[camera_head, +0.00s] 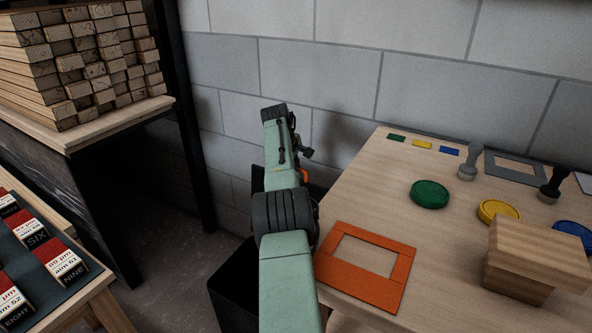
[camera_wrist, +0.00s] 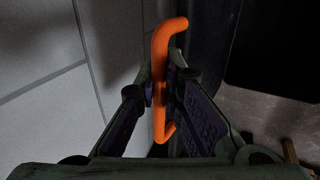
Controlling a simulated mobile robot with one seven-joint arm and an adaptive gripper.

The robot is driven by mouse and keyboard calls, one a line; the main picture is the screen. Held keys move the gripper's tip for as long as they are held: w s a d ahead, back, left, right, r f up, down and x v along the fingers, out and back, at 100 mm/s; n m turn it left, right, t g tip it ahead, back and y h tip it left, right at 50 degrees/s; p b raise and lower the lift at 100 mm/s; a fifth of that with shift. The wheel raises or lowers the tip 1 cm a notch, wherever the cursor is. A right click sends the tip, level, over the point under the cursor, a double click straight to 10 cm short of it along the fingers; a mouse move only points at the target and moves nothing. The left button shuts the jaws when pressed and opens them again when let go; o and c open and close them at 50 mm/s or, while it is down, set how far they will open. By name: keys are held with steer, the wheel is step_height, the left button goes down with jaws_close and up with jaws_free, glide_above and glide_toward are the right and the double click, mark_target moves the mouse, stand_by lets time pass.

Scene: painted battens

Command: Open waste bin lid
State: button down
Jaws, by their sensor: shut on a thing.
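The black waste bin (camera_head: 230,290) stands on the floor left of the wooden table, partly hidden behind my arm. An orange handle (camera_wrist: 161,80) runs between the fingers of my gripper (camera_wrist: 161,90), which is shut on it. A bit of orange (camera_head: 304,175) shows beside my arm in the head view. A dark edge (camera_head: 257,180) stands behind my arm; I cannot tell whether it is the lid. My arm hides most of the lid, so its angle is unclear. My fingers are hidden in the head view.
A block wall (camera_head: 330,75) is close behind my gripper. The table (camera_head: 385,180) at right holds an orange frame (camera_head: 365,265), stamps, coloured pads and a wooden block (camera_head: 535,260). Stacked battens (camera_head: 80,65) and a tray of labelled boxes (camera_head: 45,260) are at left.

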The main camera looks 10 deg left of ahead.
steer(key=c, duration=1.7)
jaws_free()
steer(key=shift+s, duration=0.1)
